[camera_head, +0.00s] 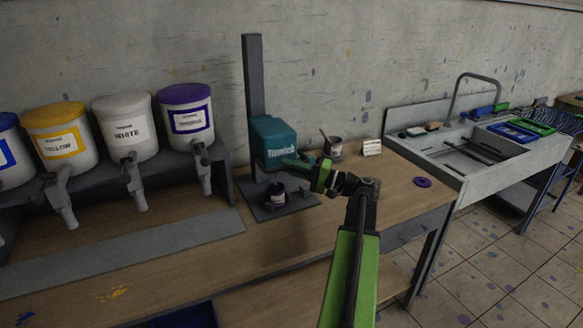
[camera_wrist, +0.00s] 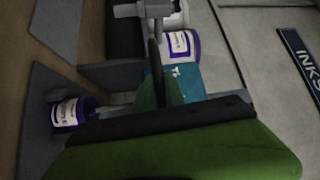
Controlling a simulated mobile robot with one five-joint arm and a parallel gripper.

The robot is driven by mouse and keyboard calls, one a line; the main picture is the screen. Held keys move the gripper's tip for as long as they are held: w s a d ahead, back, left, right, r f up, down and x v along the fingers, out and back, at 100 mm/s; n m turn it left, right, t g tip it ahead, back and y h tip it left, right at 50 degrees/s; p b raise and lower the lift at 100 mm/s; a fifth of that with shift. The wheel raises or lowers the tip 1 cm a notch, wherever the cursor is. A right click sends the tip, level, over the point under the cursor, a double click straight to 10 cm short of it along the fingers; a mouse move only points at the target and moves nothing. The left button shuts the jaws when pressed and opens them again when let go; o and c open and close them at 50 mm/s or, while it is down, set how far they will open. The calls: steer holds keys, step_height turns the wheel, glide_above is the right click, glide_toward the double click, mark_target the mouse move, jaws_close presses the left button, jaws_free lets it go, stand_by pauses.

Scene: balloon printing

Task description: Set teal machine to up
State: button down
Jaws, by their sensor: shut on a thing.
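The teal machine (camera_head: 273,137) is a teal head on a tall grey post, above a grey base plate (camera_head: 267,212) on the wooden bench. A small ink cup (camera_head: 277,195) with a purple-edged label stands on the base plate under the head. My gripper (camera_head: 300,165) reaches in from the right at the lower front of the teal head and is shut on the machine there. The gripped part is hidden by the jaws. The wrist view shows part of the teal machine (camera_wrist: 190,82) behind the gripper and the ink cup (camera_wrist: 74,111) at the left.
Yellow (camera_head: 62,135), white (camera_head: 125,128) and purple (camera_head: 187,115) ink buckets with taps stand on a rack to the left. A tin with a stick (camera_head: 332,148), a small white card (camera_head: 372,147) and a purple disc (camera_head: 423,182) lie to the right. A sink (camera_head: 462,150) stands further right.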

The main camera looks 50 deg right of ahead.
mark_target(291, 143)
step_height(291, 143, up, 9)
steer(key=p, duration=0.7)
steer(key=shift+f, duration=0.1)
steer(key=shift+d+f, duration=0.1)
steer(key=shift+f, duration=0.05)
steer(key=c, duration=1.4)
jaws_free()
steer(key=shift+s, duration=0.25)
steer(key=b+v, duration=0.2)
steer(key=v, duration=1.5)
